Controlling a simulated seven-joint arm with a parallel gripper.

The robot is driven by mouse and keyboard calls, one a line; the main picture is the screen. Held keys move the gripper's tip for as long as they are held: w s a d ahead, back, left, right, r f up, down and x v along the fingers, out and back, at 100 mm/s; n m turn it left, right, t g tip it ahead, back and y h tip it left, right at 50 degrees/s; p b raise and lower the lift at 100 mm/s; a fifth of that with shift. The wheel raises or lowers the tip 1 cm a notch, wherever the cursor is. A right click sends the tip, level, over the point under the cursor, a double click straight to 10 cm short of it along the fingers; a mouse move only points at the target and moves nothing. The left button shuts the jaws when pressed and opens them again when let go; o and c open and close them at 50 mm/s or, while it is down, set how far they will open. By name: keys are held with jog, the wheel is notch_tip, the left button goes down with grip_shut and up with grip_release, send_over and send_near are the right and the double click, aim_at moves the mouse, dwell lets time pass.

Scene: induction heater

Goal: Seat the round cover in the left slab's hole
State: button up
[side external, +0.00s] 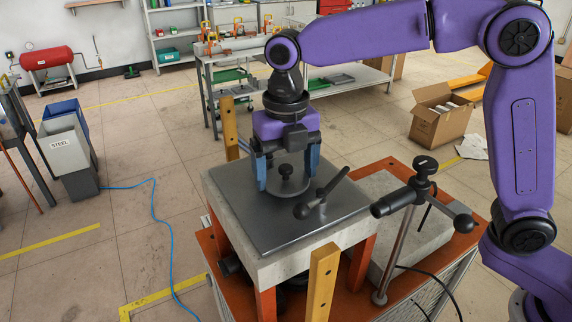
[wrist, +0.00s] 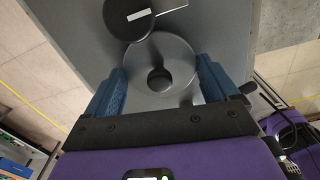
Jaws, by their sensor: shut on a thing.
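The round cover (side external: 287,187) is a grey disc with a dark knob in its middle. It also shows in the wrist view (wrist: 178,58). My gripper (wrist: 163,88) is shut on the cover, its two blue fingers at opposite sides of the disc; in the side view my gripper (side external: 289,178) points down over the left slab (side external: 290,265). That slab has a dark grey top plate (side external: 245,215). In the wrist view a dark round area (wrist: 128,20) with a white patch lies beyond the cover and looks like the hole. I cannot tell whether the cover touches the plate.
A black lever handle (side external: 325,195) stands on the plate, right of my gripper. A post with a black clamp (side external: 400,200) stands further right, by a second slab (side external: 430,235). Wooden uprights (side external: 322,285) stand at the left slab's edges. The plate's front left is clear.

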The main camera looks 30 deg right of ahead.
jog(key=shift+f, duration=0.3)
jog(key=o, duration=1.1)
jog(key=shift+c, duration=0.2)
notch_tip(320, 180, up, 17)
jog(key=shift+r, duration=0.2)
dwell(0.3)
